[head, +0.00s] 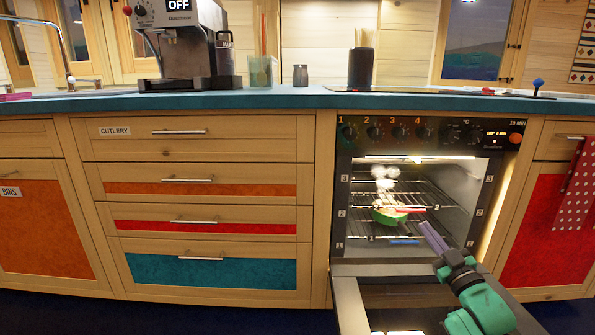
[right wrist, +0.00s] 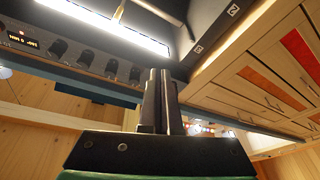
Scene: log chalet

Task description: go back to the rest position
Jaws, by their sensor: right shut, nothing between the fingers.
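My right gripper (head: 430,232) is at the open front of the lit oven (head: 365,210), above the lowered door. Its two fingers lie together, shut and empty; in the right wrist view they also show pressed side by side (right wrist: 160,75). A green dish (head: 388,216) with pale steam above it sits on an oven rack, ahead and to the left of the fingertips. My left gripper is not in view.
The oven door (head: 350,305) hangs open, below my right arm. The teal worktop (head: 270,98) runs above the oven, with a coffee machine (head: 185,45) at left. Closed drawers (head: 200,188) fill the left side. A dotted red towel (head: 578,190) hangs at right.

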